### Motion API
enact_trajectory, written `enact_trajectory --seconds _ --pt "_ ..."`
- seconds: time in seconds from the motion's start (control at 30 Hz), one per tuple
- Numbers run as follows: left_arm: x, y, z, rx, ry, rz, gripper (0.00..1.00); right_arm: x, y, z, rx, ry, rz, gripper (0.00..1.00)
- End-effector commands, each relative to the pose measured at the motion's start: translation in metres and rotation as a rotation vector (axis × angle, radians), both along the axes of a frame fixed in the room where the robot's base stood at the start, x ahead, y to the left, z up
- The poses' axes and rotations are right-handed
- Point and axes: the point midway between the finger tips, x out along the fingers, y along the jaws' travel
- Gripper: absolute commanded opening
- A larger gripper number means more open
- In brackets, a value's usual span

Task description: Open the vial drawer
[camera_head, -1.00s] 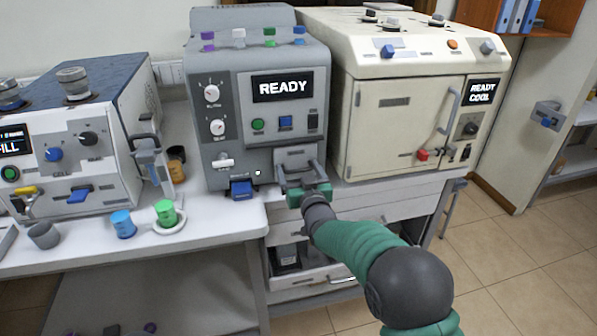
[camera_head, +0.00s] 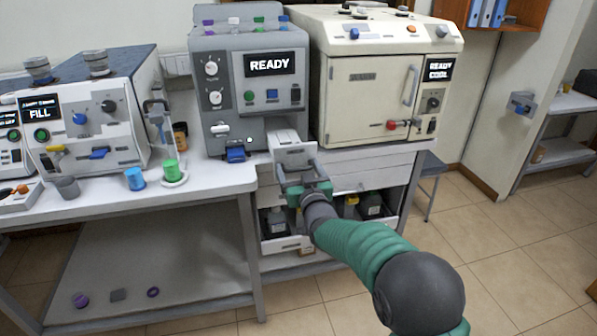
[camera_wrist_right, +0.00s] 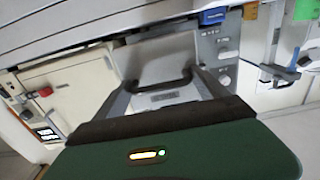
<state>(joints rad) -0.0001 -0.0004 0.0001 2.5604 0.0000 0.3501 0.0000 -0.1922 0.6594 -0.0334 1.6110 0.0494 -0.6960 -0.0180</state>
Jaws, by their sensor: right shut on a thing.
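The vial drawer (camera_head: 291,155) is a light grey box sticking out from the lower front of the grey machine (camera_head: 248,70), whose screen reads READY. It is pulled out toward me. My right gripper (camera_head: 303,186) is at the drawer's front and is shut on its handle. In the right wrist view the drawer front (camera_wrist_right: 162,60) shows beyond the gripper, with the dark handle (camera_wrist_right: 184,78) close to the jaws. The inside of the drawer cannot be made out. My left gripper is not in view.
A cream machine (camera_head: 365,82) stands to the right. Below is an open lower drawer (camera_head: 284,243) holding bottles. Floor at the right is free.

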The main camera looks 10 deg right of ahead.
Motion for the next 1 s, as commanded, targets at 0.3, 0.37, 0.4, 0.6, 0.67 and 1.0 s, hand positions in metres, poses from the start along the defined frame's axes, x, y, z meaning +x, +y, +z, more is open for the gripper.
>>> enact_trajectory --seconds 0.3,0.37,0.4,0.6,0.67,1.0 --pt "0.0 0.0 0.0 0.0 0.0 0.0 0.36 0.0 -0.003 0.002 0.001 -0.004 -0.005 0.86" --pt "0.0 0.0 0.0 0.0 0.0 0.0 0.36 0.0 -0.003 0.002 0.001 -0.004 -0.005 0.91" --pt "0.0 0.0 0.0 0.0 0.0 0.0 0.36 -0.001 -0.002 0.002 0.001 -0.004 -0.004 0.91" --pt "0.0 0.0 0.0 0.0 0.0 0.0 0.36 -0.002 -0.001 0.002 0.001 -0.004 -0.002 0.91" --pt "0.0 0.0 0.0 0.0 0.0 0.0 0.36 -0.005 -0.002 0.003 0.001 -0.004 -0.002 0.91" --pt "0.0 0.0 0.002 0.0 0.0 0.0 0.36 -0.086 -0.013 0.003 0.001 -0.003 -0.003 0.91"
